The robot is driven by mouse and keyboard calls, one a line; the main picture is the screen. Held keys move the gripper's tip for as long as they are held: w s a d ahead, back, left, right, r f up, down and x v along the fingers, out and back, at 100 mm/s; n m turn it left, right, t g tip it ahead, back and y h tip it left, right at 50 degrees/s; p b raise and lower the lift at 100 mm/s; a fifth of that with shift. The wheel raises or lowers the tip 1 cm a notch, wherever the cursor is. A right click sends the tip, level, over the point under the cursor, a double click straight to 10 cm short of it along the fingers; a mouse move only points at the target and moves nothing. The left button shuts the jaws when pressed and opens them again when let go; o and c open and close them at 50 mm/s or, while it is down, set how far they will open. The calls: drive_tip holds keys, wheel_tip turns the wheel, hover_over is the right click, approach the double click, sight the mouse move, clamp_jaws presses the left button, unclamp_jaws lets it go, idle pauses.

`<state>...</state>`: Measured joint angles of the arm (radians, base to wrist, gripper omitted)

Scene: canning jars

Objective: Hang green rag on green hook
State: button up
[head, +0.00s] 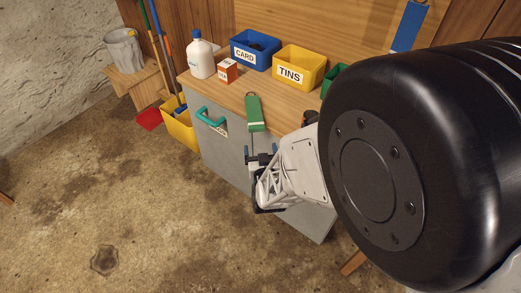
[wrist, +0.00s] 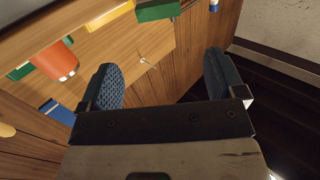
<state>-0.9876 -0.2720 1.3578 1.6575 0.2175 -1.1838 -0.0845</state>
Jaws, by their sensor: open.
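The green rag (head: 254,113) lies at the front edge of the wooden bench top, with a dark loop at its upper end and a pale band near its lower end. My gripper (head: 260,151) is just below the rag in the head view, in front of the grey cabinet. Its blue fingertips are apart with nothing between them, as the wrist view (wrist: 163,78) also shows. I cannot tell how far the gripper is from the rag in depth. I cannot make out a green hook in either view; my arm covers the right side of the head view.
On the bench stand a white bottle (head: 200,58), a small box (head: 227,71), a blue CARD bin (head: 255,55), a yellow TINS bin (head: 300,68) and a partly hidden green bin (head: 334,76). A blue rag (head: 409,27) hangs at the back. A teal handle (head: 210,118) is on the cabinet.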

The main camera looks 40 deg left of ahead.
drive_tip(key=shift+w, duration=0.1)
idle(0.6)
drive_tip(key=w+d+r+m+g+h, duration=0.1)
drive_tip(key=w+d+r+m+h, duration=0.15)
drive_tip(key=w+d+r, duration=0.5)
drive_tip(key=w+d+r+m+g+h, duration=0.1)
drive_tip(key=w+d+r+h, duration=0.3)
drive_tip(key=d+r, duration=0.55)
drive_tip(key=d+r+m+g+h, duration=0.1)
drive_tip(key=d+r, duration=0.2)
drive_tip(key=d, duration=0.3)
drive_tip(key=s+d+r+g+h, duration=0.1)
drive_tip(key=d+r, duration=0.1)
drive_tip(key=d, duration=0.4)
drive_tip(key=d+r+m+g+h, duration=0.1)
drive_tip(key=d+r, duration=0.2)
drive_tip(key=d, duration=0.3)
drive_tip(key=s+d+r+m+g+h, duration=0.1)
drive_tip(key=s+d+r, duration=0.3)
drive_tip(key=s+d, duration=0.6)
drive_tip(key=s+d+r+m+g+h, duration=0.2)
drive_tip(key=s+d+r+g, duration=0.2)
drive_tip(key=s+d, duration=0.7)
drive_tip(key=shift+s+m, duration=0.35)
drive_tip(key=shift+s, duration=0.25)
drive_tip(key=shift+o, duration=0.4)
drive_tip(key=shift+d+h, duration=0.1)
drive_tip(key=shift+h, duration=0.15)
drive_tip(key=shift+r, duration=0.1)
